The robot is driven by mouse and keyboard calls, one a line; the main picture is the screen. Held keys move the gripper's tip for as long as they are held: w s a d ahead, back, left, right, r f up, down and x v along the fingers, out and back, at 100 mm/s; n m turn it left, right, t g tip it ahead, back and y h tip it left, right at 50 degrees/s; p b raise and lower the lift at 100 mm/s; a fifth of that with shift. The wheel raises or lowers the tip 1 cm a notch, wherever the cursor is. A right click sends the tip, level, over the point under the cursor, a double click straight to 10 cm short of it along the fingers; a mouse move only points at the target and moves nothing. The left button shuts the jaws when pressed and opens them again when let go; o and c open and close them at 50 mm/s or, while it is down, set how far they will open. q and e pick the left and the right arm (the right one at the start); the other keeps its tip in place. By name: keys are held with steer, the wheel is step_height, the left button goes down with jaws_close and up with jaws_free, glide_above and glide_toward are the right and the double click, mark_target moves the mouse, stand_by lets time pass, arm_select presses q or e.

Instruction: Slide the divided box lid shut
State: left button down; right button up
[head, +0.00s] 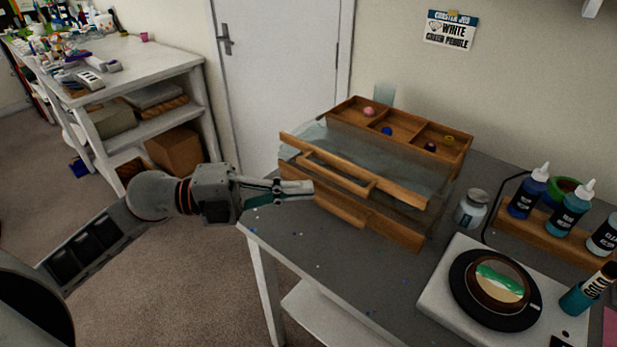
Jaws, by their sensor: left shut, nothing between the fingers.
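The divided box (345,104) stands on the grey worktop, its wooden compartments open at the back. Small pink, blue and yellow pieces lie in them. The clear lid (400,165) covers the front part of the box and has a wooden front rail with a raised wooden handle (335,172). An uncovered stretch shows behind the lid. My left gripper (308,189) is shut and empty, at the left front of the box, close to the handle and wooden front. I cannot tell whether it touches them. My right gripper is not in view.
A small jar (471,209) stands right of the box. A pale device with a round black plate (497,287) is at front right, near bottles (528,190) on a wooden rack. The worktop (300,235) in front of the box is mostly clear, with small blue specks.

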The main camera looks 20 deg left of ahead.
mark_target(348, 152)
arm_select(q)
steer(key=shift+w+d, duration=0.25)
steer(key=shift+w, duration=0.5)
steer(key=shift+w+d, duration=0.25)
steer(key=shift+w, duration=0.5)
steer(key=shift+f, duration=0.1)
steer(key=shift+w, duration=0.2)
steer(key=w+d, duration=0.1)
steer(key=w, duration=0.2)
steer(key=w+d+p, duration=0.1)
steer(key=w+d, duration=0.1)
steer(key=w, duration=0.2)
steer(key=w+d, duration=0.1)
steer(key=w, duration=0.3)
steer(key=shift+w+d+p, duration=0.15)
steer(key=shift+w+p, duration=0.05)
steer(key=shift+p, duration=0.2)
